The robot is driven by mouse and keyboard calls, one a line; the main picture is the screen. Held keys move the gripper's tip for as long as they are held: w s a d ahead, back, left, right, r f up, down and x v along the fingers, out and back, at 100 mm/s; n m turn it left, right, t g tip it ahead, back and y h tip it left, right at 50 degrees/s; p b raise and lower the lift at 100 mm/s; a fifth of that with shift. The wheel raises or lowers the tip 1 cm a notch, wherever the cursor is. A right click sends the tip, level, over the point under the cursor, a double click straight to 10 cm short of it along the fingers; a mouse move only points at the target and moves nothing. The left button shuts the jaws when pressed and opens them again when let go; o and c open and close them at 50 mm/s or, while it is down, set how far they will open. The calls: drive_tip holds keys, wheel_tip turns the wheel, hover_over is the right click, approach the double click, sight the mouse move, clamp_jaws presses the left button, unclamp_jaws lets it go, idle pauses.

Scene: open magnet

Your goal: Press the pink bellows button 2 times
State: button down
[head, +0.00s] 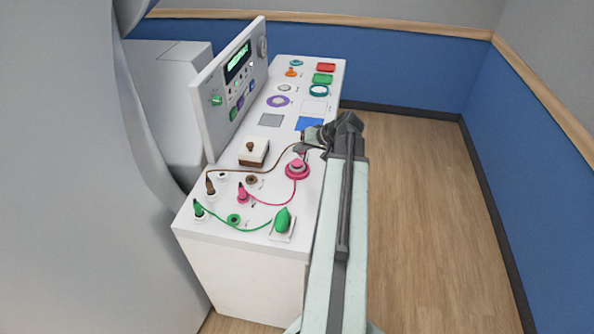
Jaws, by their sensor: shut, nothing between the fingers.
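The pink bellows button (297,171) is a round, stepped pink piece near the right edge of the white counter (205,229). A pink cord runs from it to a pink plug (243,195) at the left. My gripper (300,149) is shut and empty. It appears just above and behind the top of the pink button, and the picture does not show clearly whether it touches. My arm reaches in from the bottom right and covers part of the counter's right edge.
A brown button on a white box (254,152), a green bulb (283,220) and several coloured pads and rings lie on the counter. An upright control panel (235,85) stands along its left side. The wood floor (420,200) at the right is clear.

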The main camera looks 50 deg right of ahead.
sight(294, 160)
drive_tip(key=shift+f+b, duration=0.9)
drive_tip(key=shift+f, duration=0.55)
idle(0.8)
drive_tip(key=shift+f+b, duration=0.35)
drive_tip(key=shift+f+b, duration=0.6)
idle(0.5)
idle(0.4)
drive_tip(key=shift+r+p, duration=1.05)
drive_tip(key=shift+w, duration=0.1)
wheel_tip(294, 160, up, 5)
drive_tip(key=p, duration=0.5)
drive_tip(key=shift+r, duration=0.1)
